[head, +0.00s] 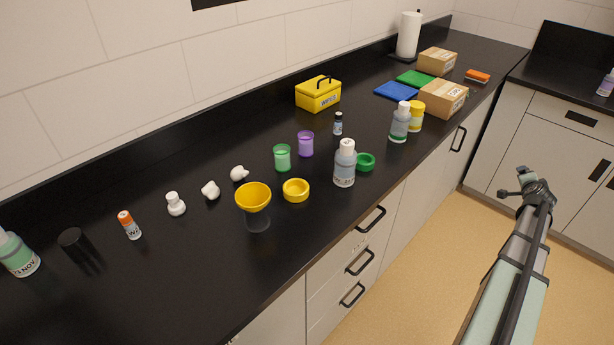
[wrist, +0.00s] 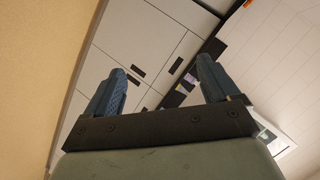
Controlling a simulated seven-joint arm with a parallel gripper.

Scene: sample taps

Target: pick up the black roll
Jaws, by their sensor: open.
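The black roll (head: 78,245) stands upright on the black counter at the far left of the head view, dark against the dark top. A white bottle with green liquid (head: 18,254) is to its left and a small orange-capped vial (head: 129,225) to its right. My gripper (head: 524,184) is far to the right, off the counter's front edge and above the floor. In the wrist view my gripper (wrist: 161,85) shows two blue fingers spread wide with nothing between them. The roll is not visible in the wrist view.
A yellow toolbox (head: 318,94) and cardboard boxes (head: 443,98) are farther back. The counter's front-left area is bare.

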